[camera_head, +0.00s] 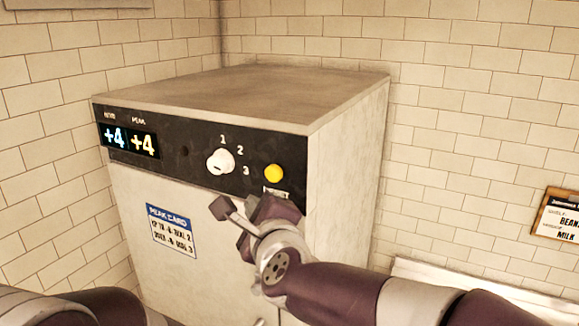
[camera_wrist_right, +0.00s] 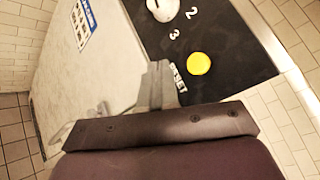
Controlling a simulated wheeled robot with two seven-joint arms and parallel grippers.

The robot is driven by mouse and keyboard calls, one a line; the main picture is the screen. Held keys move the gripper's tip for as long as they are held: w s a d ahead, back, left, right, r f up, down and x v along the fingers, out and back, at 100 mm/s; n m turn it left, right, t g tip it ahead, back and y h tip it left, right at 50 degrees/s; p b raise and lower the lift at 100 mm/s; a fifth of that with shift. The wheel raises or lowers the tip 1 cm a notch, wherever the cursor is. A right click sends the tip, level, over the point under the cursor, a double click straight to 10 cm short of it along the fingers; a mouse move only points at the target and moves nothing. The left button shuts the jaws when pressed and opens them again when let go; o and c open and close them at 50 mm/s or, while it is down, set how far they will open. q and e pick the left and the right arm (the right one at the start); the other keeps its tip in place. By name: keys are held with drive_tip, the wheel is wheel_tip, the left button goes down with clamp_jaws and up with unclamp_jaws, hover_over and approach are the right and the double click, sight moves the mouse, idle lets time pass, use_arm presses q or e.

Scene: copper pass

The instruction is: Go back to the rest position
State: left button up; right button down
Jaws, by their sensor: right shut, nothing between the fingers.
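My right gripper (camera_head: 229,211) is shut and empty in front of the cabinet's face, below the white knob (camera_head: 220,161) and to the left of and below the yellow button (camera_head: 274,173). In the right wrist view its closed fingers (camera_wrist_right: 157,82) are beside the yellow button (camera_wrist_right: 199,64) and partly cover the small label next to it. I see no contact with the button, though the exact gap is hard to tell. Part of my left arm (camera_head: 85,307) shows at the bottom left; its gripper is out of frame.
The pale cabinet (camera_head: 345,165) stands in a tiled corner. Its black panel has two displays (camera_head: 129,139) reading +4, and numbers 1, 2, 3 around the knob. A blue-and-white card (camera_head: 172,230) is on its front. A menu board (camera_head: 558,217) hangs at right above a pale ledge (camera_head: 480,280).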

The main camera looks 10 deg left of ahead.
drive_tip(key=s+d+f+n+g+h+b, duration=0.1)
drive_tip(key=d+f+n+g+b, duration=0.2)
drive_tip(key=d+f, duration=0.45)
drive_tip(key=s+d+f+n+g+h, duration=0.15)
drive_tip(key=d+f+n, duration=0.4)
drive_tip(key=f, duration=0.55)
drive_tip(key=s+d+f+n+g+h+b, duration=0.1)
drive_tip(key=d+f+n+g+h+b, duration=0.2)
drive_tip(key=d+f, duration=0.45)
drive_tip(key=s+d+f+n+g+h+b, duration=0.1)
drive_tip(key=s+d+f+n+g, duration=0.5)
drive_tip(key=s+f, duration=0.7)
drive_tip(key=s+d+n, duration=0.1)
drive_tip(key=d+n, duration=0.1)
drive_tip(key=d, duration=0.2)
drive_tip(key=shift+d+h, duration=0.25)
drive_tip(key=shift+h, duration=0.1)
drive_tip(key=shift+f, duration=0.1)
